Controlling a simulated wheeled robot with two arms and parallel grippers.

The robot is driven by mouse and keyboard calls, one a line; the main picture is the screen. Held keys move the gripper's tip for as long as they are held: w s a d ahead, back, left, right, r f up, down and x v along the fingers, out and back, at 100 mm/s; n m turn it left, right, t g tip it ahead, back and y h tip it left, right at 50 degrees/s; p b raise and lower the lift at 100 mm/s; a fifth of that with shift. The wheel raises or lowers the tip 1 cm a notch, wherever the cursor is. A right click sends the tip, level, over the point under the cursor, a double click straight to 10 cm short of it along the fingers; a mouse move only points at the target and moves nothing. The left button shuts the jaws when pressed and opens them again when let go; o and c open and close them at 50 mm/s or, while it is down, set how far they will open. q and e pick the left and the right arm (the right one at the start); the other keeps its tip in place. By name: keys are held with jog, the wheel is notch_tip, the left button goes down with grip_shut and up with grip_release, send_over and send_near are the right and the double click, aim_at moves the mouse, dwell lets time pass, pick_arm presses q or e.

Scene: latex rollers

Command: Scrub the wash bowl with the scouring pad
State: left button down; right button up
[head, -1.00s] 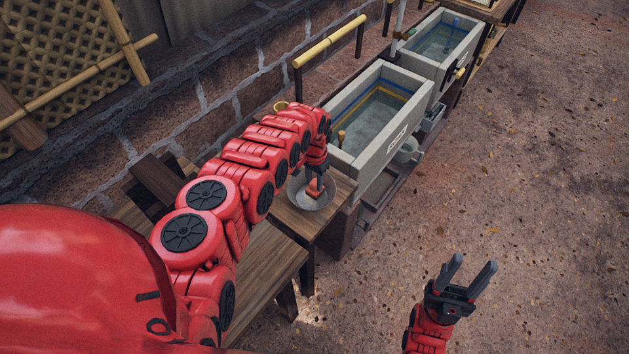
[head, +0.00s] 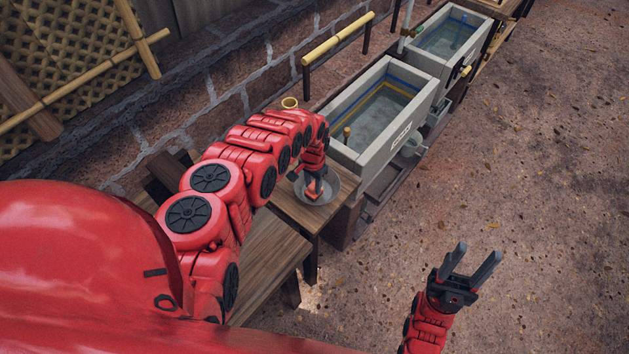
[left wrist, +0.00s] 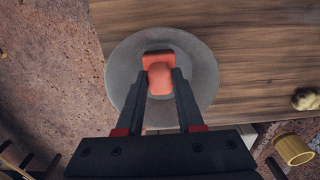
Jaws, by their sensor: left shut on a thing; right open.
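The wash bowl (head: 346,184) is a round grey metal bowl on a small wooden table; it also shows in the left wrist view (left wrist: 203,68). The scouring pad (left wrist: 160,78) is orange-red, with a block below a narrower grip part. My left gripper (left wrist: 163,88) is shut on it, reaching down into the bowl from above. In the head view the pad (head: 313,191) is low inside the bowl; I cannot tell whether it touches the bottom. My right gripper (head: 472,264) is open and empty, above bare ground at the lower right.
The wooden table (head: 303,216) stands beside a grey stone basin (head: 388,135) of water, with a second basin (head: 452,37) beyond. A yellow cup-like piece (left wrist: 293,149) and a small tan lump (left wrist: 305,99) lie near the bowl. Open ground (head: 540,170) is on the right.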

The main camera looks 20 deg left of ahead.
pick_arm(q)
jog(key=shift+f, duration=0.2)
jog(key=shift+b, duration=0.3)
jog(key=shift+w+d+f+b, duration=0.15)
jog(key=shift+w+b, duration=0.2)
jog(key=shift+b, duration=0.2)
jog(key=shift+w+d+f+b, duration=0.1)
jog(key=shift+w+b, duration=0.2)
jog(key=shift+b, duration=0.2)
jog(key=w+b, duration=0.2)
jog(key=b, duration=0.1)
jog(key=shift+d, duration=0.25)
jog(key=shift+r, duration=0.25)
